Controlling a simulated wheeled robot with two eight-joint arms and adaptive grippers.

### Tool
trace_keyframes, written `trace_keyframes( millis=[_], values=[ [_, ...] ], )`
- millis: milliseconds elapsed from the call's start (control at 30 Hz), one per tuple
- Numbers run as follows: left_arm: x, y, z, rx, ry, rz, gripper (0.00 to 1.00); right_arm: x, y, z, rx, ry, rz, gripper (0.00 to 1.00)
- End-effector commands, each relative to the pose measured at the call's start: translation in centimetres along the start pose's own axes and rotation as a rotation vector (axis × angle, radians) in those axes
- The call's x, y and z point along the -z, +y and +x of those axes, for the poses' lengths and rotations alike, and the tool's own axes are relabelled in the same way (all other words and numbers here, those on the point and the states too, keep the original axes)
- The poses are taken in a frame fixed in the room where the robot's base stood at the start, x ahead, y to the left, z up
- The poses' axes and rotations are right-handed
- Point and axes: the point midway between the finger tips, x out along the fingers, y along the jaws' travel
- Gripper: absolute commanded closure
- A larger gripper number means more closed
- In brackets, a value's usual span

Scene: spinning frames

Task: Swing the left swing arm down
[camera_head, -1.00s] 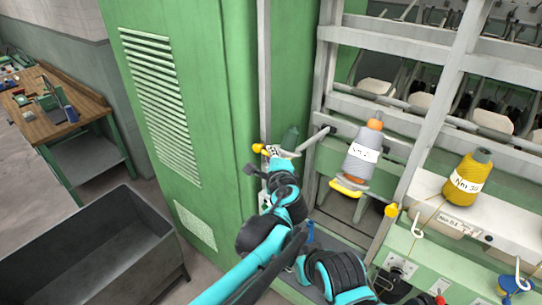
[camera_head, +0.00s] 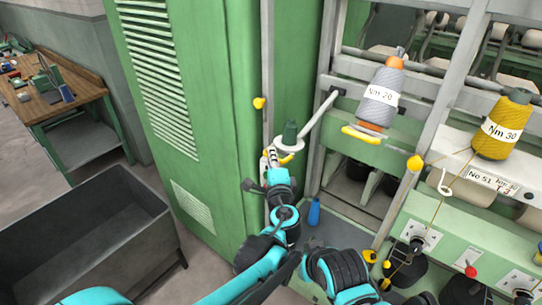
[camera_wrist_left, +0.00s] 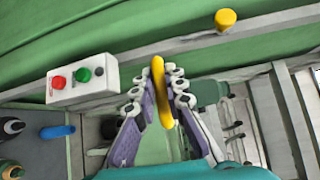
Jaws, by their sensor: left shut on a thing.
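The left swing arm (camera_head: 317,119) is a grey rod. It slopes down to the left from a dark pivot on the frame post. At its lower end are a pale plate and a dark green peg (camera_head: 289,136), with a yellow handle (camera_wrist_left: 158,80) beside them. My left gripper (camera_head: 271,158) is at this lower end, beside the green cabinet. In the left wrist view its two fingers (camera_wrist_left: 160,92) are closed around the yellow handle. My right arm shows at the bottom of the head view, but its gripper is not visible.
A grey bobbin (camera_head: 382,98) marked Nm 20 and a yellow bobbin (camera_head: 501,127) stand to the right. A yellow knob (camera_head: 259,103) is on the post above my gripper. A button box (camera_wrist_left: 82,79) is near the fingers. A grey bin (camera_head: 90,235) stands left.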

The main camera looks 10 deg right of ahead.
Motion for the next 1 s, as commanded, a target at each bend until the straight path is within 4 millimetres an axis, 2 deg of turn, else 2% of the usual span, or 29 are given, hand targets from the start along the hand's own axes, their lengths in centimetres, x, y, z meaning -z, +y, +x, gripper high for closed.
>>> trace_keyframes(
  millis=[33, 233, 767, 800, 867, 1000],
  values=[
    [0.2, 1.3, 0.2, 0.000, -0.001, 0.001, 1.00, -0.6, 0.0, 0.9, 0.000, 0.000, 0.000, 0.60],
    [0.6, 3.0, 0.6, -0.001, -0.001, 0.000, 1.00, -1.4, 0.0, 2.0, 0.000, 0.000, 0.000, 0.60],
    [0.8, 3.5, 0.8, -0.002, 0.000, -0.001, 1.00, -1.6, 0.0, 2.2, 0.000, 0.000, 0.000, 0.60],
    [0.8, 3.5, 0.8, -0.002, 0.000, -0.001, 0.83, -1.6, 0.0, 2.2, 0.000, 0.000, 0.000, 0.60],
    [0.8, 3.5, 0.8, -0.002, 0.000, -0.001, 0.68, -1.6, 0.0, 2.2, 0.000, 0.000, 0.000, 0.60],
    [0.8, 3.5, 0.8, -0.001, 0.000, 0.000, 0.67, -1.6, 0.0, 2.2, 0.000, 0.000, 0.000, 0.60]
  ],
)
